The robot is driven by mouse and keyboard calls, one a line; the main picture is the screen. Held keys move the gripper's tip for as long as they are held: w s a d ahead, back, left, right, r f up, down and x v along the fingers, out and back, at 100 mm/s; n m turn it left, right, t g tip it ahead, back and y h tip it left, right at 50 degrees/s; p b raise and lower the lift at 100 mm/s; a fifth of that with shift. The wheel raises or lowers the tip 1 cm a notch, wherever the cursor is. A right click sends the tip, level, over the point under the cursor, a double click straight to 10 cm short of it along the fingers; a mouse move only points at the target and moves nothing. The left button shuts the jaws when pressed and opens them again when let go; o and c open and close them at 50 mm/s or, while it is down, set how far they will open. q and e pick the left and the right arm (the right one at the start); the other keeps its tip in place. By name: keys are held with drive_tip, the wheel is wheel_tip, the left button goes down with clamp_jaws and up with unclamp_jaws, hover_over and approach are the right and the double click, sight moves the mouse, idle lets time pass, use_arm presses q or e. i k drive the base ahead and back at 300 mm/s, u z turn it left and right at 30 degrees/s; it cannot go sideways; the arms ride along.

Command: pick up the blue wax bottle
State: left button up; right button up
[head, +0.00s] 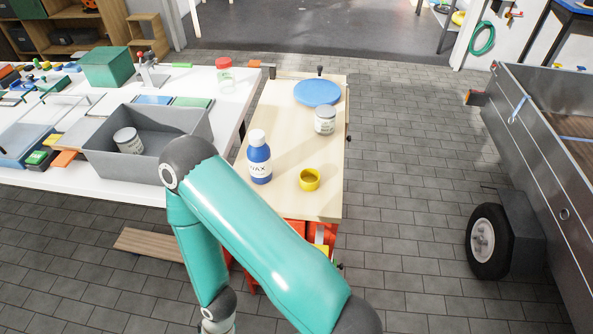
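The blue wax bottle (260,165) stands upright on the light wooden workbench (290,135), near its left edge. It has a white cap and a white label reading WAX. One of my teal arms crosses the lower middle of the head view, with its elbow just left of and nearer than the bottle. The visible arm ends at the bottom edge of the picture, and its gripper is out of frame. Neither gripper shows.
On the workbench are a yellow ring (310,180), a grey-lidded jar (325,121) and a blue disc (317,92). A white table (70,178) at left holds a grey bin (190,130) with a can (128,141) inside. A metal trailer (540,140) stands at right.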

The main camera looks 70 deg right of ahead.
sight(259, 157)
drive_tip(key=z, duration=0.05)
drive_tip(key=k, duration=0.6)
drive_tip(key=z, duration=0.7)
drive_tip(key=i, duration=0.65)
drive_tip(key=z, duration=0.15)
